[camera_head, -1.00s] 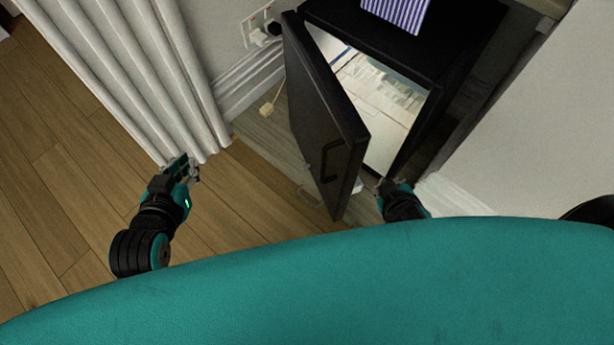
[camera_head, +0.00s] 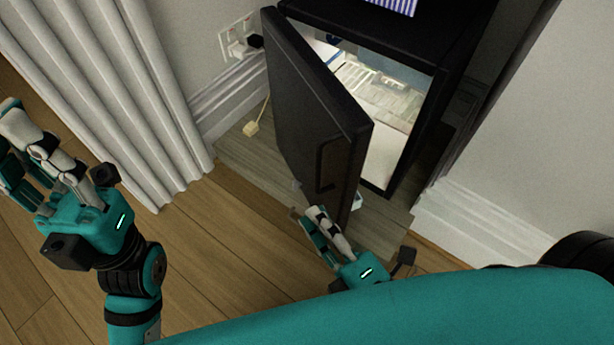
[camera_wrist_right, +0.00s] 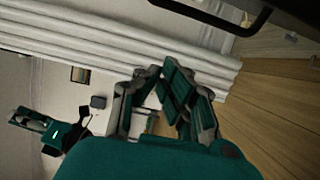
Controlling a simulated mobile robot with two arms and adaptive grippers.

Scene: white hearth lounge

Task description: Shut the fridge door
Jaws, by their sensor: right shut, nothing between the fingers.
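The black fridge (camera_head: 455,32) stands at the upper middle of the head view. Its door (camera_head: 303,110) is ajar, hinged on the left, and the pale inside shows through the gap. The door handle (camera_head: 322,168) is on the outer face near the free edge; it also shows at the top of the right wrist view (camera_wrist_right: 225,24). My right gripper (camera_head: 308,212) is shut and empty, close below the door's lower free corner; contact is unclear. My left gripper (camera_head: 12,140) is far left of the door, before the curtain; its jaw opening is unclear.
A white curtain (camera_head: 110,100) hangs left of the fridge. A wall socket (camera_head: 240,40) with plugs is behind the door's hinge side. A blue-striped item (camera_head: 395,5) sits on the fridge. A white wall and skirting (camera_head: 480,215) border the right. Wooden floor (camera_head: 220,250) is clear in front.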

